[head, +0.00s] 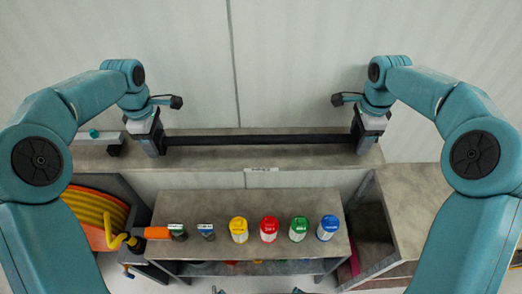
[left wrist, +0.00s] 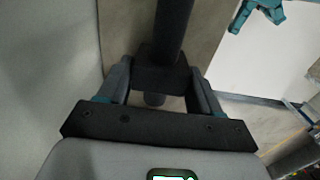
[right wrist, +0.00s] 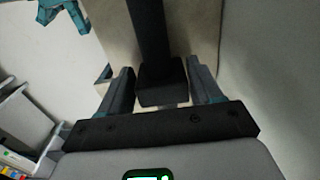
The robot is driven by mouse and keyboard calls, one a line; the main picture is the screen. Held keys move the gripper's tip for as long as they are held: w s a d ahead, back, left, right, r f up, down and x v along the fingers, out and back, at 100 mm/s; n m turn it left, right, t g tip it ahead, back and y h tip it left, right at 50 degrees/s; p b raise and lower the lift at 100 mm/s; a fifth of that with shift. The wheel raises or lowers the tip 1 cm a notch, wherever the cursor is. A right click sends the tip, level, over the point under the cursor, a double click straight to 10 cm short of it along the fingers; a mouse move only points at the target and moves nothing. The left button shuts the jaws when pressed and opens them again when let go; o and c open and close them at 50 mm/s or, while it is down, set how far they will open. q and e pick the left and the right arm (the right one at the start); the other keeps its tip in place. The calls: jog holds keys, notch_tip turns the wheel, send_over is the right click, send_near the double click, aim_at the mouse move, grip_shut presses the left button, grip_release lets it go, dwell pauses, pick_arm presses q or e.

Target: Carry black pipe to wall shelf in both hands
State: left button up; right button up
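The black pipe (head: 258,139) lies level, left to right, over the grey wall shelf (head: 225,157) in the head view. I cannot tell whether it touches the shelf top. My left gripper (head: 158,146) is at the pipe's left end and my right gripper (head: 358,144) at its right end. In the left wrist view the fingers stand close on both sides of the pipe's square end (left wrist: 163,79). In the right wrist view the fingers also flank the other square end (right wrist: 162,84).
A lower bench (head: 180,215) carries yellow, red (head: 269,229), green and blue capped bottles. An orange-handled tool (head: 158,233) lies at its left. An orange hose coil (head: 98,208) is at left. An open grey cabinet (head: 405,215) stands at right. A pale block (head: 95,137) is on the shelf's left.

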pick_arm(q)
jog(key=shift+o, duration=1.1)
jog(key=shift+s+r, duration=0.15)
jog(key=shift+r, duration=0.05)
pick_arm(e)
jog(key=shift+o, duration=1.1)
jog(key=shift+s+r, duration=0.15)
jog(key=shift+r, duration=0.05)
pick_arm(q)
jog(key=shift+w+a+f, duration=0.1)
jog(key=shift+w, duration=0.2)
pick_arm(e)
jog(key=shift+w+a+f, duration=0.1)
jog(key=shift+w+f, duration=0.05)
jog(key=shift+w, duration=0.1)
jog(key=shift+s+r, duration=0.1)
jog(key=shift+r, duration=0.1)
pick_arm(q)
notch_tip(320, 180, up, 12)
pick_arm(e)
notch_tip(320, 180, up, 12)
jog(key=shift+f, duration=0.15)
pick_arm(q)
jog(key=shift+s, duration=0.1)
